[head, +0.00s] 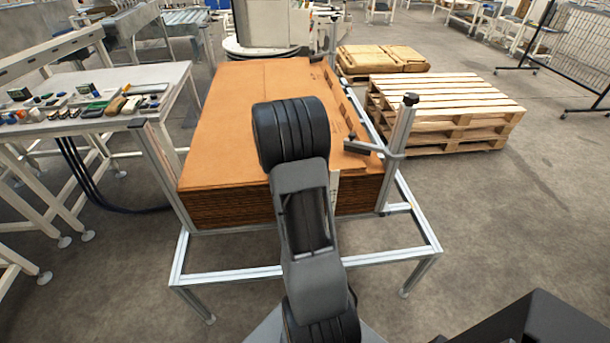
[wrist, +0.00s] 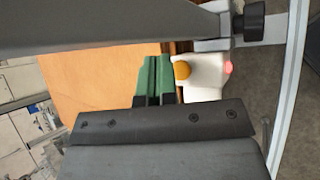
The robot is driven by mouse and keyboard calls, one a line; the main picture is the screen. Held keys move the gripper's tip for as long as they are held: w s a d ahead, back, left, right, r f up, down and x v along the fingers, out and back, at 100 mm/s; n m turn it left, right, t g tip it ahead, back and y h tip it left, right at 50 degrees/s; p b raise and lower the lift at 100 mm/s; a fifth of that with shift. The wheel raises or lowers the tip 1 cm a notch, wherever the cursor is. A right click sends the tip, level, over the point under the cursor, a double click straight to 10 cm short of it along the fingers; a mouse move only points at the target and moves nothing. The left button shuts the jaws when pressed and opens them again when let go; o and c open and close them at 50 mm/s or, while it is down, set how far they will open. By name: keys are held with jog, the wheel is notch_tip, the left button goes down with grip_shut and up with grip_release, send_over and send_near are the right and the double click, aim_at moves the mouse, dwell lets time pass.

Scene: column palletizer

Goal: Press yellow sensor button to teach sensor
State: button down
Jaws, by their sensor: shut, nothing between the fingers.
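The yellow sensor button (wrist: 182,70) is a round orange-yellow knob on the white sensor housing (wrist: 204,78) in the wrist view. A small red light (wrist: 229,68) glows on the housing's right side. My gripper (wrist: 153,62) has green fingers that are shut and empty. The fingers lie just left of the button in the picture; I cannot tell whether they touch the sensor. In the head view my arm hides the gripper and the button.
A stack of brown cardboard sheets (head: 225,110) lies in a metal frame (head: 230,277). A post with a clamp arm (head: 400,130) stands at its right corner. A table (head: 165,77) with small parts is at left; wooden pallets (head: 440,105) are at right.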

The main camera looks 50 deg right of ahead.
jog(key=shift+f, duration=0.1)
dwell(0.3)
jog(key=shift+f+b, duration=0.35)
jog(key=shift+b, duration=0.25)
jog(key=shift+f+b, duration=0.35)
jog(key=shift+b, duration=0.1)
dwell(0.5)
jog(key=shift+r, duration=0.1)
jog(key=shift+r+p, duration=0.55)
jog(key=shift+r, duration=0.15)
dwell(0.3)
jog(key=shift+r+p, duration=1.9)
jog(key=shift+r, duration=0.65)
